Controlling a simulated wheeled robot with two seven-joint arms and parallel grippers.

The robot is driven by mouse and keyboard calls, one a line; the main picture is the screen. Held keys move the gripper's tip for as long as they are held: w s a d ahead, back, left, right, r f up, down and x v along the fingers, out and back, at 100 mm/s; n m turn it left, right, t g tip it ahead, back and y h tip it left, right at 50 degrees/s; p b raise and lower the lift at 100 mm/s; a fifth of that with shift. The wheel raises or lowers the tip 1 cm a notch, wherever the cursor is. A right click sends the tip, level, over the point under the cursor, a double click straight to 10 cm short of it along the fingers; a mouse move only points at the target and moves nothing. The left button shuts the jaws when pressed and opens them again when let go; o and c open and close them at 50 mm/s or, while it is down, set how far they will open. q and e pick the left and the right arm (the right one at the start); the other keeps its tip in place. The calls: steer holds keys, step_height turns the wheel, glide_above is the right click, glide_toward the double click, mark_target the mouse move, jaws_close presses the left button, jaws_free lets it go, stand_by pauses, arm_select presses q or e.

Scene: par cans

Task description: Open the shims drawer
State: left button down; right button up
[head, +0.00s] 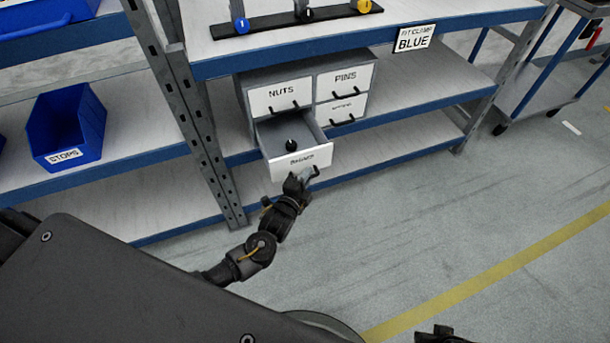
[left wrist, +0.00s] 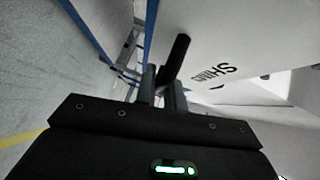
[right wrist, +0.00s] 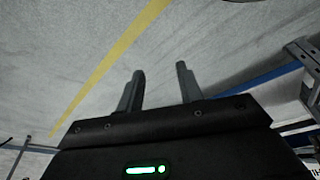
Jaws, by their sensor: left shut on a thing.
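The shims drawer (head: 300,161) is the lower left one of a small grey drawer cabinet and stands pulled out, with its inside showing. A small dark round thing (head: 291,145) lies in it. My left gripper (head: 305,178) is at the drawer's front, shut on its dark handle. In the left wrist view the black handle (left wrist: 178,55) passes between the fingers (left wrist: 163,88), beside the SHIMS lettering (left wrist: 213,76). My right gripper (right wrist: 160,88) is open and empty over the floor; only a bit of it shows at the head view's bottom edge.
The NUTS drawer (head: 281,96), the PINS drawer (head: 343,83) and a drawer below it (head: 341,109) are shut. A steel upright (head: 197,120) stands left of the cabinet. A blue STOPS bin (head: 66,125) sits on the left shelf. Floor (head: 420,220) in front is clear.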

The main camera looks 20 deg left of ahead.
arm_select(q)
steer(key=shift+f, duration=0.1)
steer(key=c, duration=1.8)
jaws_free()
steer(key=shift+o, duration=0.2)
